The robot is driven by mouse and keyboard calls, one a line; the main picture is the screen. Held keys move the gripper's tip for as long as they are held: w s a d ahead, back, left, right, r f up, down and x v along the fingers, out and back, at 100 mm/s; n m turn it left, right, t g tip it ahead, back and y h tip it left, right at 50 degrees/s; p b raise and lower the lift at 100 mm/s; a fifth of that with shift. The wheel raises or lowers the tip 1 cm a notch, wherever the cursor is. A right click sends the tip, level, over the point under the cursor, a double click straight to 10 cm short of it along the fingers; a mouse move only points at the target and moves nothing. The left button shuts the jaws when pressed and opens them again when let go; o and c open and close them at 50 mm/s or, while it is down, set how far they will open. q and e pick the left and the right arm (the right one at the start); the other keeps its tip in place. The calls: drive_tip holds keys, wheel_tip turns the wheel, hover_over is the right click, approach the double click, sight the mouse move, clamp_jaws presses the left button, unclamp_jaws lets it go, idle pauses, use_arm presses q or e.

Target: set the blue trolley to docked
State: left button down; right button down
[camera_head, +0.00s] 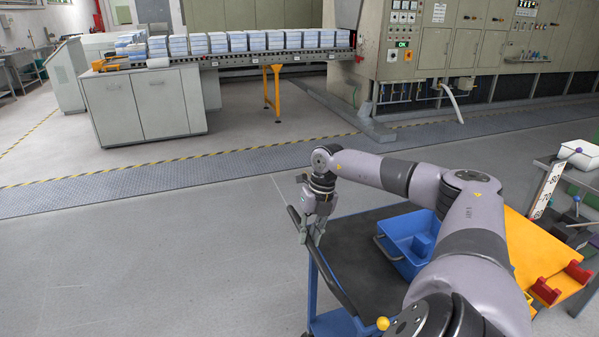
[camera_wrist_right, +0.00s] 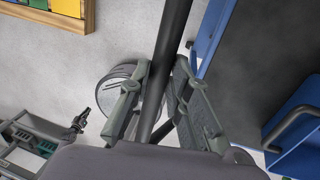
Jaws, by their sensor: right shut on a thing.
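The blue trolley (camera_head: 315,285) stands in front of me, with a dark grey top and a black push bar (camera_head: 322,262) along its left side. My right gripper (camera_head: 310,232) is at the far end of that bar. In the right wrist view the black bar (camera_wrist_right: 172,50) runs between the two fingers of the gripper (camera_wrist_right: 158,108), which are shut on it. The trolley's blue frame (camera_wrist_right: 212,38) shows right of the bar there. My right arm hides part of the trolley's top and its right side. My left gripper is not in view.
A blue bin (camera_head: 395,250) sits on the trolley top. An orange tray (camera_head: 535,255) with red brackets is at the right. A conveyor (camera_head: 235,57) with stacked pieces leads to the furnace (camera_head: 385,60) at the back. Floor left of the trolley is clear.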

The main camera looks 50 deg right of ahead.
drive_tip(key=shift+s+d, duration=0.1)
drive_tip(key=shift+d, duration=0.05)
drive_tip(key=c, duration=1.5)
unclamp_jaws()
drive_tip(key=shift+s+d, duration=0.1)
drive_tip(key=shift+r, duration=0.2)
drive_tip(key=v, duration=1.1)
drive_tip(key=shift+r, duration=0.3)
